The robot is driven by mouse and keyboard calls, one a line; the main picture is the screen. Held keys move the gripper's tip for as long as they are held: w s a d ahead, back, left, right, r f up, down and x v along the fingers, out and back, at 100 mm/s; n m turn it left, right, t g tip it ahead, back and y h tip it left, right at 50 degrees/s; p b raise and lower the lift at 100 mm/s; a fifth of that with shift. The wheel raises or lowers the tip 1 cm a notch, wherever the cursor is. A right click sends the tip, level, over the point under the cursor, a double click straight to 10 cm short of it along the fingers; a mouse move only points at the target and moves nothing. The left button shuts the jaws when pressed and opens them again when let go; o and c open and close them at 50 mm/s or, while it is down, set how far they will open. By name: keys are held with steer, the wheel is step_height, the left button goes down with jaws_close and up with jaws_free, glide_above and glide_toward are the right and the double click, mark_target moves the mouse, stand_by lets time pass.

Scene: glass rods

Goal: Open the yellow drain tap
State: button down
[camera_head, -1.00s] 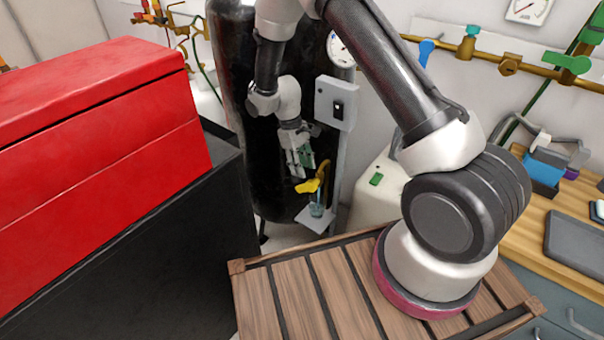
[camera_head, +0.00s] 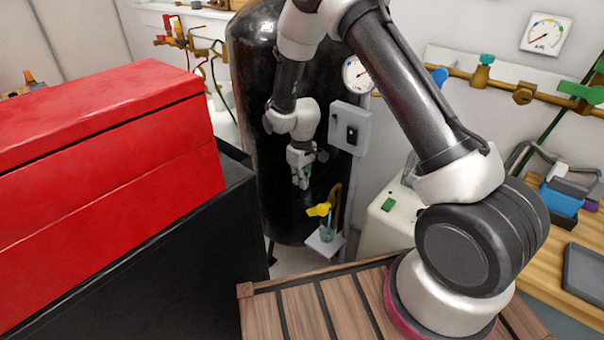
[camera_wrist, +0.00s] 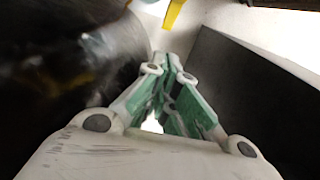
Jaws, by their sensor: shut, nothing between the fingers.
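The yellow drain tap (camera_head: 319,209) sits low at the front of the black tank (camera_head: 270,130). A bent yellow pipe (camera_head: 336,198) rises beside it. My gripper (camera_head: 304,186) is shut and empty, above and slightly left of the tap, pointing down. A gap shows between fingertips and tap in the head view. In the wrist view my green-padded fingers (camera_wrist: 172,62) are together, and a yellow piece (camera_wrist: 174,12) shows beyond them at the top edge; I cannot tell whether it is tap or pipe. A small glass cup (camera_head: 327,233) stands under the tap on a small shelf (camera_head: 322,245).
A grey switch box (camera_head: 350,128) and a dial gauge (camera_head: 356,74) are right of my gripper. A red chest (camera_head: 110,150) on a black cabinet (camera_head: 150,265) stands at left. A bench (camera_head: 575,265) with several items is at right.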

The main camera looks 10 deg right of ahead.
mark_target(310, 209)
step_height(310, 209, down, 7)
steer(key=s+d, duration=0.1)
steer(key=s, duration=0.1)
steer(key=shift+d, duration=0.25)
steer(key=shift+f+g+h, duration=0.4)
steer(key=shift+f+g, duration=0.1)
steer(key=shift+g, duration=0.1)
steer(key=shift+f, duration=0.2)
steer(key=shift+s+d+f, duration=0.1)
steer(key=shift+s+f, duration=0.05)
steer(key=shift+f, duration=0.4)
steer(key=shift+s+d+f, duration=0.1)
steer(key=shift+f, duration=0.4)
steer(key=shift+s+d+f, duration=0.1)
steer(key=shift+s+f, duration=0.1)
steer(key=shift+f, duration=0.25)
steer(key=shift+s+d+f, duration=0.1)
steer(key=shift+s+f, duration=0.1)
steer(key=shift+f, duration=0.2)
steer(key=shift+s+d+f, duration=0.1)
